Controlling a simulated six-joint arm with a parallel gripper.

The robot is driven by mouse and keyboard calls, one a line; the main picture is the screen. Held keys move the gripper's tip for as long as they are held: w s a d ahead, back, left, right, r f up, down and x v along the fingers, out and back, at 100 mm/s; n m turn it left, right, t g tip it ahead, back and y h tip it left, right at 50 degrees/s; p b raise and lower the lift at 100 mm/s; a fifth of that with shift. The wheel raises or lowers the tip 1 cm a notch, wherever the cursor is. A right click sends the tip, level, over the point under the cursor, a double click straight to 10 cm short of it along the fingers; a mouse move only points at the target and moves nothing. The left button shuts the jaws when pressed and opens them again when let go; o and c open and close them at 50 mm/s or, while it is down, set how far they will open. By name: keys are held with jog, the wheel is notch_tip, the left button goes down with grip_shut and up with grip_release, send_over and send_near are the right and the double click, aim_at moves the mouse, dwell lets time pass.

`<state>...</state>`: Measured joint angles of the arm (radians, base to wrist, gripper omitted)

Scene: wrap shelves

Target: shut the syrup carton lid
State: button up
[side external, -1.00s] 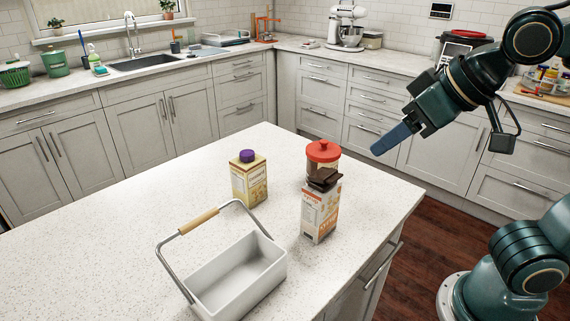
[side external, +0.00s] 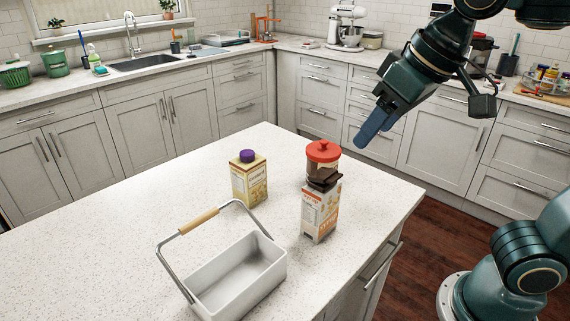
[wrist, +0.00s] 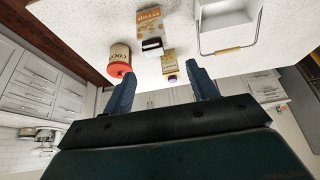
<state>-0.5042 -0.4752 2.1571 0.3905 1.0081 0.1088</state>
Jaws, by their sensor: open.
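The syrup carton (side external: 319,214) stands upright near the right edge of the island, and it also shows in the wrist view (wrist: 151,22). Its dark brown lid (side external: 325,179) sits at the carton's top and looks tilted up; the wrist view shows the lid (wrist: 152,45) too small to tell its exact angle. My gripper (side external: 369,138) is in the air, above and to the right of the carton in the side view, apart from it. Its blue fingers (wrist: 163,88) are spread with nothing between them in the wrist view.
A red-lidded cocoa jar (side external: 322,153) stands close behind the syrup carton. A yellow carton with a purple cap (side external: 249,180) stands to the left. A white basket (side external: 215,303) with a raised handle is in front. The left part of the countertop (side external: 120,235) is clear.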

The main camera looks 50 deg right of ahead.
aim_at(336, 177)
jog(key=w+d+r+g, duration=0.1)
jog(key=w+d+g, duration=0.1)
jog(key=w+g, duration=0.3)
jog(key=w, duration=0.3)
jog(key=shift+r, duration=0.4)
jog(key=shift+f, duration=0.2)
notch_tip(336, 177, down, 13)
jog(key=shift+f, duration=0.2)
dwell(0.3)
jog(key=c, duration=0.8)
